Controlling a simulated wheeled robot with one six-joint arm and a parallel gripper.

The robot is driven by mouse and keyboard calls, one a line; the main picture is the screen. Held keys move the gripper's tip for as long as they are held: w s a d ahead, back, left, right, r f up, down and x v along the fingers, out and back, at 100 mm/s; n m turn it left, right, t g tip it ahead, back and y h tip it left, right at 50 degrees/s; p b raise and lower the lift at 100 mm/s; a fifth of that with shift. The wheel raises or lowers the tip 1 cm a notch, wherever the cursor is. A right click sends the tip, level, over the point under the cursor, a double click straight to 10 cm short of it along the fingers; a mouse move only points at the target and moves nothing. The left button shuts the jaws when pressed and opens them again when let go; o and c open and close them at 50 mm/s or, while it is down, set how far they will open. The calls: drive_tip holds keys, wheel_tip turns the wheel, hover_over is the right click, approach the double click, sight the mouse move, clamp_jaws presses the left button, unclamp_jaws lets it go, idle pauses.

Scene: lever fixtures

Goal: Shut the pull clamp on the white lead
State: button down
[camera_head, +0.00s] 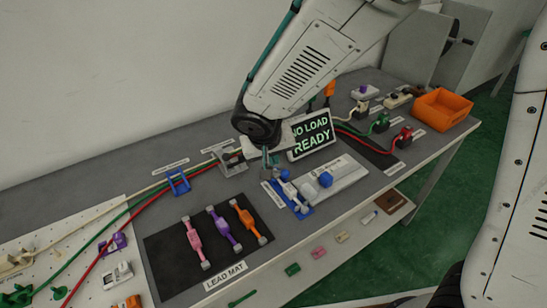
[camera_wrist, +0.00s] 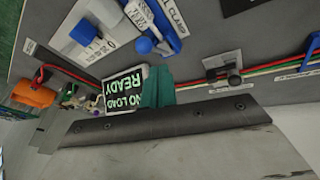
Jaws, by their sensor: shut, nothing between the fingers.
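The pull clamp (camera_head: 304,211) is a blue fixture on the grey bench, right of the lead mat, with the white lead (camera_head: 291,191) lying along it. In the wrist view the blue clamp (camera_wrist: 144,45) is at the top middle, beside its partly cropped label. I cannot tell the exact position of its lever. My gripper (camera_head: 268,160) has teal fingers, shut and empty, just behind the clamp in the head view and apart from it as far as I can see. The fingers also show in the wrist view (camera_wrist: 157,88).
A display (camera_head: 311,137) reading "NO LOAD READY" stands just right of my gripper. A grey-white unit with a blue knob (camera_head: 325,179) sits right of the clamp. The lead mat (camera_head: 172,272) holds pink, purple and orange leads. An orange bin (camera_head: 442,108) stands far right.

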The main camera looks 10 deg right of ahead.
drive_tip(key=s+a+r, duration=0.2)
drive_tip(key=s+r, duration=0.3)
drive_tip(key=s, duration=0.5)
drive_tip(key=shift+r, duration=0.35)
drive_tip(key=shift+s, duration=0.1)
drive_tip(key=s+d+r+g, duration=0.1)
drive_tip(key=s+d+r, duration=0.2)
drive_tip(key=d, duration=0.4)
drive_tip(key=s+d+r+g+y, duration=0.1)
drive_tip(key=s+d+r, duration=0.3)
drive_tip(key=s+d, duration=0.2)
drive_tip(key=s+d+r+m+g+y, duration=0.1)
drive_tip(key=s+d+r, duration=0.3)
drive_tip(key=d, duration=0.5)
drive_tip(key=shift+s+d, duration=0.25)
drive_tip(key=shift+s, duration=0.2)
